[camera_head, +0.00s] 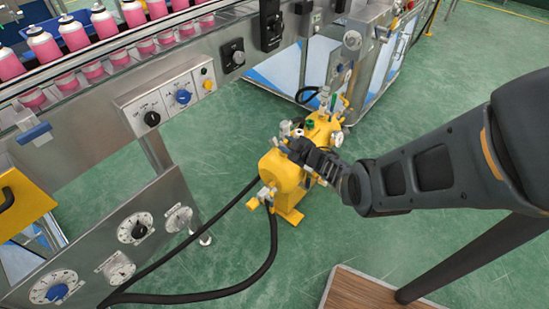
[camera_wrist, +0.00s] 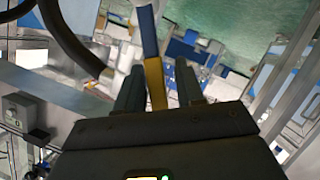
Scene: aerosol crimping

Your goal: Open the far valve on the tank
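The yellow tank (camera_head: 283,178) stands on the green floor in the middle of the head view. Its far end carries small metal fittings and a green cap (camera_head: 333,103); a valve fitting (camera_head: 266,193) with a hose sits at its near end. My gripper (camera_head: 296,147) is over the tank's upper side, and my wrist hides part of the tank. In the wrist view my gripper (camera_wrist: 160,75) has its two fingers apart, with a narrow blue and yellow bar (camera_wrist: 152,62) showing between them. I cannot tell whether the fingers touch the bar. The far valve's handle is not clear in the head view.
A conveyor line with pink cans (camera_head: 73,33) and a panel of knobs (camera_head: 165,101) stand at the left. A dial panel (camera_head: 120,245) is at lower left. Black hoses (camera_head: 245,283) run from the tank. A metal cabinet (camera_head: 380,50) stands behind.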

